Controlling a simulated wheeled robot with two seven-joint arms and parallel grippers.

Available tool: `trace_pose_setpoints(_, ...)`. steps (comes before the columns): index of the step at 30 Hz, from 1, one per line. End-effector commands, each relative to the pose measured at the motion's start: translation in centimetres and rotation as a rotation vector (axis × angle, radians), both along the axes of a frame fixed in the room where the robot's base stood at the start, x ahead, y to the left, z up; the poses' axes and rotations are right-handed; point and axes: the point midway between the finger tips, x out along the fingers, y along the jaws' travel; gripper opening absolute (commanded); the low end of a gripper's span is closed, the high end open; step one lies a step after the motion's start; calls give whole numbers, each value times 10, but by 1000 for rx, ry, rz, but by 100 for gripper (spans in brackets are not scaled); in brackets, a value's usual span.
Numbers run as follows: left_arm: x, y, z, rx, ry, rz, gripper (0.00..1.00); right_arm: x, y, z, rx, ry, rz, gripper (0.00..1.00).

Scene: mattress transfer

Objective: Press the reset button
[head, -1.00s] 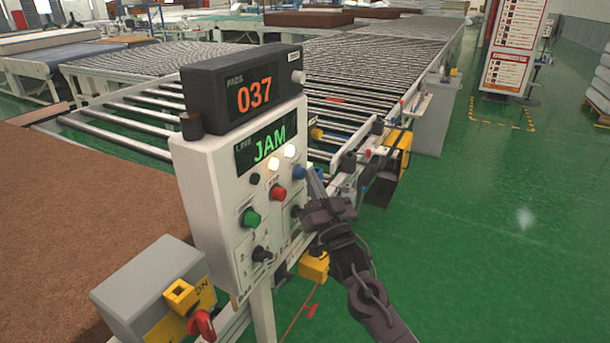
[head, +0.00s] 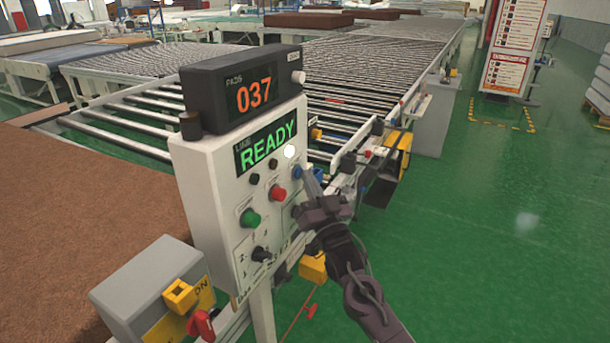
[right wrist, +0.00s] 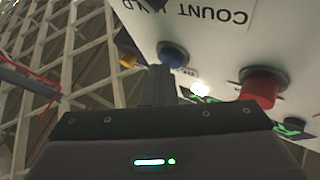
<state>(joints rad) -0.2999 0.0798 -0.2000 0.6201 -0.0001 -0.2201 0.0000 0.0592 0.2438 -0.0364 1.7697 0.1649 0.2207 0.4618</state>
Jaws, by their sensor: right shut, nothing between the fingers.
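The white control panel (head: 205,185) stands upright with a green screen (head: 266,146) that reads READY. A blue button (head: 298,172) is at its right side, and it also shows in the right wrist view (right wrist: 172,54); I cannot read a label on it. A red button (head: 278,193) and a green button (head: 250,218) sit to its left. My right gripper (head: 311,182) is shut and empty, its fingertips at the blue button; I cannot tell whether they touch it. The fingers also show just beside the button in the right wrist view (right wrist: 158,84). My left gripper is out of view.
A black counter box (head: 240,90) reading 037 sits on the panel. A grey box with a red switch (head: 200,325) is at lower left. A brown mattress (head: 80,215) lies left, roller conveyors (head: 370,60) run behind. Green floor is open at right.

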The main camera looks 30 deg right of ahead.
Motion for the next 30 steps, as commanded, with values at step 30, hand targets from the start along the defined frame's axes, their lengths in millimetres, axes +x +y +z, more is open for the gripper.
trace_pose_setpoints(30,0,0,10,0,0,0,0,-26,-18,-1,-1,2,0,0)
